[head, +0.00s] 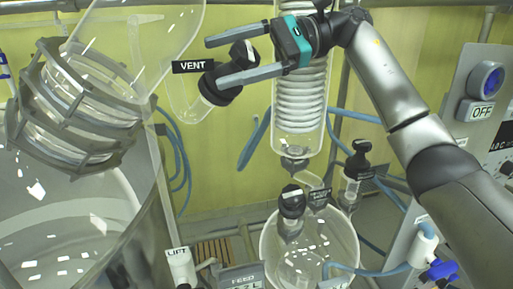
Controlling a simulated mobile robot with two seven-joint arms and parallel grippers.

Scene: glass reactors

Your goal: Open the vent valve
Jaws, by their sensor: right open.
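The vent valve (221,85) has a black knob and sits at the end of a clear glass side arm, just right of a black label reading VENT (193,66). My right gripper (214,60) comes in from the upper right. Its two grey fingers are spread apart and point left, one above and one along or in front of the black knob. The knob lies between or very close to the fingers; I cannot tell whether they touch it. My left gripper is not in view.
A large glass vessel (150,215) with a grey clamp ring (70,105) fills the left. A coiled condenser (300,105) stands just behind my right gripper. Below are a black-capped valve (292,202) and a round glass flask (268,245). A control panel (470,110) stands at right.

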